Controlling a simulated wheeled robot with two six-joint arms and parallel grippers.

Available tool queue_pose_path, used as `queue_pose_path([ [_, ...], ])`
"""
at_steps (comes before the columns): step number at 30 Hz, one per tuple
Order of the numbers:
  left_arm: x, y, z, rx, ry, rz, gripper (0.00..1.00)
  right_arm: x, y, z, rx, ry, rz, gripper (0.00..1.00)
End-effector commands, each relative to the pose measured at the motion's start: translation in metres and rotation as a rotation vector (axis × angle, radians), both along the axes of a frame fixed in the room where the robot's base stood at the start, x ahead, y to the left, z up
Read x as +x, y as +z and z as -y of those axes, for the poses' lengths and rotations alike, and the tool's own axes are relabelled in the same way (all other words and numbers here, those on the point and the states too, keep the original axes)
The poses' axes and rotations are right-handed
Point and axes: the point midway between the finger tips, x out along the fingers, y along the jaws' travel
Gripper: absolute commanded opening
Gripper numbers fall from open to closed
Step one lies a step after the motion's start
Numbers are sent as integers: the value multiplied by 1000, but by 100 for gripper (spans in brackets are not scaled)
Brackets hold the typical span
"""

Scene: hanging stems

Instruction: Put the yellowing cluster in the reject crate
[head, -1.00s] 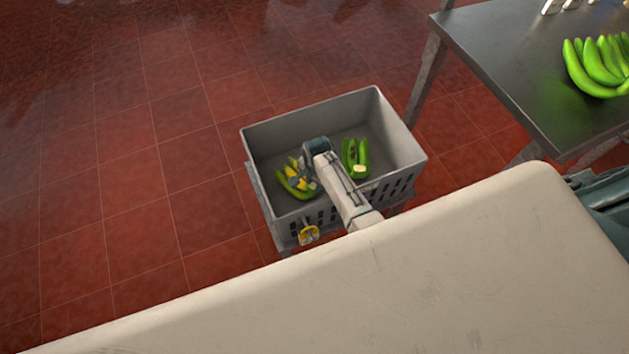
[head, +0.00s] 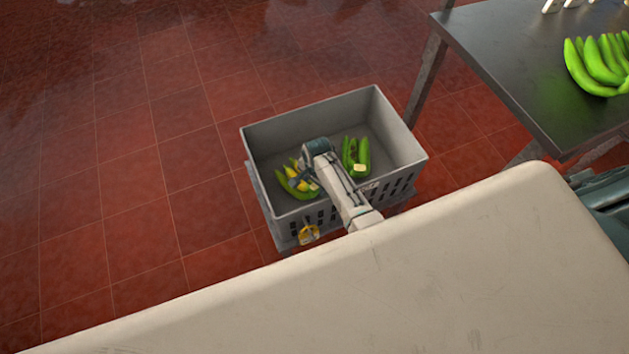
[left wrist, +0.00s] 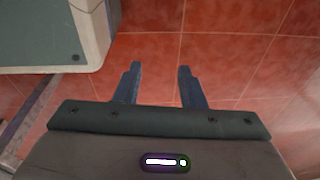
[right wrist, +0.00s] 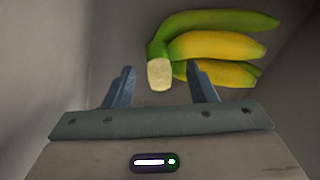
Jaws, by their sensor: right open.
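The yellowing cluster (head: 293,174), with yellow and green bananas, lies low in the left part of the grey crate (head: 268,126). My right arm reaches down into this crate. In the right wrist view my right gripper (right wrist: 160,72) is open, with the cluster's pale cut stem (right wrist: 159,75) between its fingers and not clamped. The bananas (right wrist: 215,46) fan out to the right beyond the fingers. My left gripper (left wrist: 159,70) is open and empty above the red tiled floor, and is outside the head view.
A green cluster (head: 356,154) lies in the right part of the same crate. A dark metal table (head: 505,60) at upper right holds another green bunch (head: 596,66). Red floor (head: 130,190) is clear at left.

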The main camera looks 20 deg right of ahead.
Motion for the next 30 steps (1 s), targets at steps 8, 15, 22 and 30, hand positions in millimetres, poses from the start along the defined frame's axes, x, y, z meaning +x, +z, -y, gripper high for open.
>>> queue_pose_path([
  [8, -3, 3, 0, 0, 0, -4, 36, 0, 26, 0, 0, 0, 7, 51],
  [15, -16, -11, -2, 0, 2, -6, 36, -2, 78, 2, 1, 0, 8, 51],
  [22, -22, -17, -3, 0, 4, -7, 36, -4, 105, 2, 0, 0, 6, 51],
  [30, -39, -27, -5, 0, 6, -14, 36, -5, 117, 2, 0, 0, 4, 51],
])
